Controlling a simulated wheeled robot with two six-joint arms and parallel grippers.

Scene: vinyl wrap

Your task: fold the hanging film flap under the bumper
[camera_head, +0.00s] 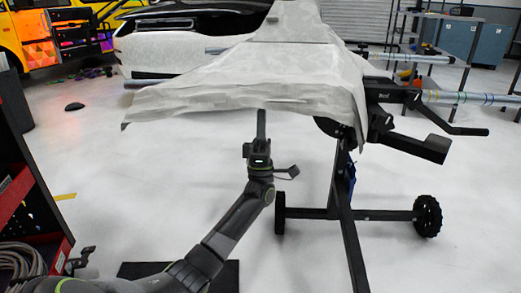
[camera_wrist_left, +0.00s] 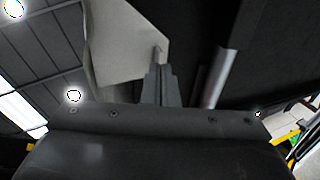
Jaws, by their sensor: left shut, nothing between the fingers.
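The pale film (camera_head: 255,85) drapes over the bumper, and its front edge hangs down as a flap. My left gripper (camera_head: 261,112) points up from below at the front edge of the film. Its fingers are shut with nothing held. In the left wrist view the shut fingers (camera_wrist_left: 159,52) reach up against a pale piece of film (camera_wrist_left: 125,45); I cannot tell whether they touch it. The bumper is mostly hidden under the film. My right gripper is not in view.
A black wheeled stand (camera_head: 345,200) carries the film-covered part at right. A red and black cart (camera_head: 30,215) stands at left. A shelf rack (camera_head: 445,50) and blue cabinets (camera_head: 475,42) are at the back right. The floor left of my arm is largely clear.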

